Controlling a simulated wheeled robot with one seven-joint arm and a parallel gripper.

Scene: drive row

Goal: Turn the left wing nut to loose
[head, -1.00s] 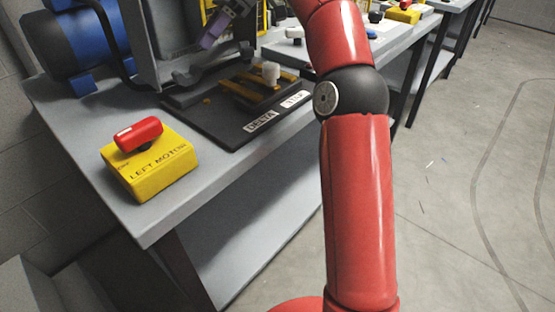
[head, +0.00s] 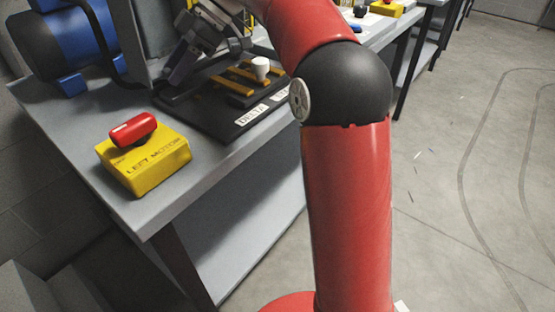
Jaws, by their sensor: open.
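A dark baseplate labelled DELTA (head: 222,123) lies on the bench in the head view. It carries yellow bars (head: 232,84) and a white knob (head: 260,67). I cannot make out the left wing nut; it may be hidden behind my gripper or too small to tell. My gripper (head: 176,68) is open, over the back left part of the baseplate, pointing down and to the left. I cannot tell whether it touches anything. Nothing shows between its fingers.
A yellow box labelled LEFT MOTOR (head: 152,172) with a red handle (head: 133,130) stands at the bench's front left. A blue motor (head: 75,45) is at the back left. The grey bench top (head: 215,160) is clear right of the box. Open floor lies right.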

